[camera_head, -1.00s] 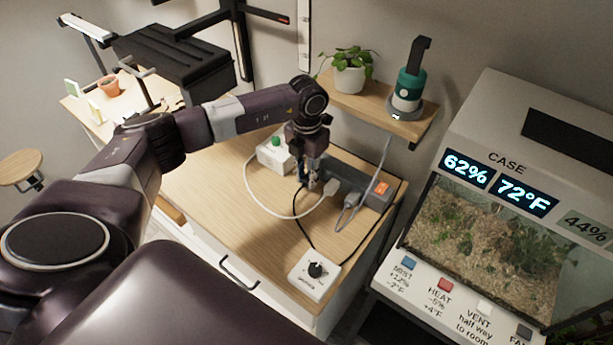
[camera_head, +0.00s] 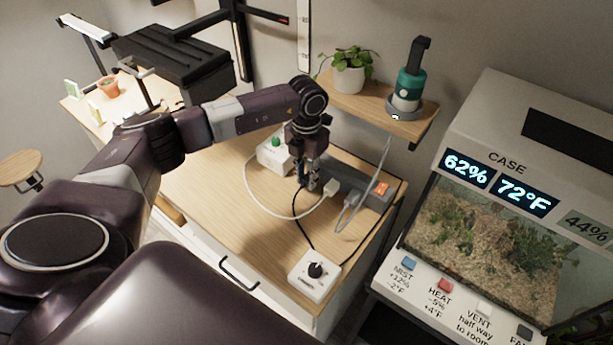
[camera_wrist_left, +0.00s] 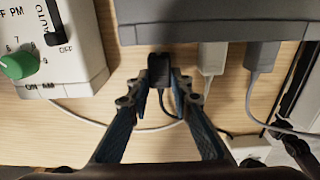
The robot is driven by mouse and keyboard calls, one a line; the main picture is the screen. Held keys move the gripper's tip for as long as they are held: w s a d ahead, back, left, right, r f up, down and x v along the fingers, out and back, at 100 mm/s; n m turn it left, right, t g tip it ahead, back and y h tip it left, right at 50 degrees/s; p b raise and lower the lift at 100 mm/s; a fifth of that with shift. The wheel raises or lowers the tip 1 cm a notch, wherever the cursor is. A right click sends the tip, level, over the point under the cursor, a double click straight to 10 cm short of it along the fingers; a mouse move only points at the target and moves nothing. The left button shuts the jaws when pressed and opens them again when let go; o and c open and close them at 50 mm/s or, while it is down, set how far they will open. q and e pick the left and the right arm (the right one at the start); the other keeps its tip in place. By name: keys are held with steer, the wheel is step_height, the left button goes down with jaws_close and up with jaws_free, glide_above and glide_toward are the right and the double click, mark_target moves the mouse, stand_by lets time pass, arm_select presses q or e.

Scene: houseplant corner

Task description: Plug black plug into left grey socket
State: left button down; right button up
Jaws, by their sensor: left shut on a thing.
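My left gripper (camera_head: 307,184) points down at the near side of the grey power strip (camera_head: 347,183) on the wooden cabinet top. In the left wrist view its fingertips (camera_wrist_left: 158,88) are closed around the black plug (camera_wrist_left: 158,72), whose cable trails back between the fingers. The plug's front end is at the lower edge of the grey strip (camera_wrist_left: 220,27), left of a white plug (camera_wrist_left: 211,58) and a grey plug (camera_wrist_left: 262,54) seated there. The socket openings are hidden, and I cannot tell whether the black plug is inside one. My right gripper is out of view.
A white timer box with a green knob (camera_wrist_left: 18,63) stands close left of the gripper. A white dial box (camera_head: 314,275) sits at the cabinet's front corner. White and black cables loop over the wood. A shelf (camera_head: 365,105) with a plant hangs above; a terrarium stands right.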

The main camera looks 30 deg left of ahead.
arm_select(q)
steer(key=shift+w+b, duration=0.55)
steer(key=shift+w, duration=0.2)
stand_by(0.6)
steer(key=c, duration=1.7)
jaws_free()
steer(key=shift+o, duration=0.2)
steer(key=shift+s, duration=0.1)
